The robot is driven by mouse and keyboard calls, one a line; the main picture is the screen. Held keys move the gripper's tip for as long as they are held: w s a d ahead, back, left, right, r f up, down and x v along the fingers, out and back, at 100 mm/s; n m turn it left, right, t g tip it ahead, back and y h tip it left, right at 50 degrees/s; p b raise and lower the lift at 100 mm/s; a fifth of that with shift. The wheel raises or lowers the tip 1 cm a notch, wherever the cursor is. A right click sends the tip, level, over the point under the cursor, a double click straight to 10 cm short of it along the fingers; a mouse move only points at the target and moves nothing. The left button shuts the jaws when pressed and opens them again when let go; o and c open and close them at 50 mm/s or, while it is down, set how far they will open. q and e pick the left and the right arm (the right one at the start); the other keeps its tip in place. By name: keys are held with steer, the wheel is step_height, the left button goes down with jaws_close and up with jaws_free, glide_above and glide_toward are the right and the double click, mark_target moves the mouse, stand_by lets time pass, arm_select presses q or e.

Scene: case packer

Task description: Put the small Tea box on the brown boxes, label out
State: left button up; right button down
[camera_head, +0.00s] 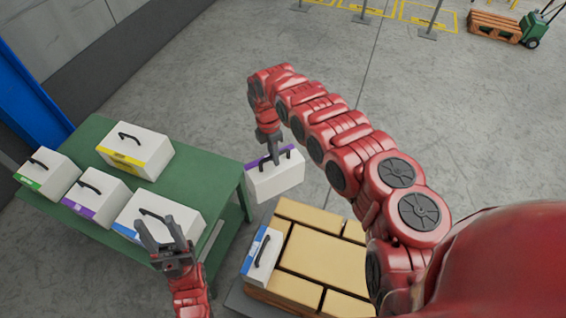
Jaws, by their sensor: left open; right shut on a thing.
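My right gripper (272,151) is shut on the black handle of a small white box with a purple stripe (276,181). It holds this box in the air between the green table and the brown boxes (325,256), the stripe along the far upper edge. The box's lettering is too small to read, so I cannot tell if it says Tea. My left gripper (162,229) is open and empty, above or in front of a white box with a blue stripe (177,212) on the table. A small white box with a blue stripe (262,258) stands on the left end of the brown boxes.
The green table (205,165) also carries white boxes with yellow (137,152), green (49,172) and purple (97,197) stripes. The brown boxes' top is bare right of the small blue-striped box. A blue post (30,95) stands at the left.

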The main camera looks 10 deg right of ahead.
mark_target(283, 170)
steer(key=s+n+p, duration=0.1)
steer(key=n, duration=0.1)
steer(key=s+d+n+p, duration=0.1)
steer(key=n, duration=0.1)
steer(key=shift+s+d+h+p, duration=0.1)
steer(key=shift+h+p, duration=0.2)
steer(key=shift+p, duration=0.05)
steer(key=shift+s+d+n+t+p, duration=0.2)
steer(key=shift+s+n+t+p, duration=0.3)
steer(key=shift+n, duration=0.7)
steer(key=shift+s+d+f+n+p, duration=0.1)
steer(key=shift+s+f+n+p, duration=0.2)
steer(key=shift+s+n, duration=0.25)
steer(key=shift+f, duration=0.75)
steer(key=shift+w, duration=0.1)
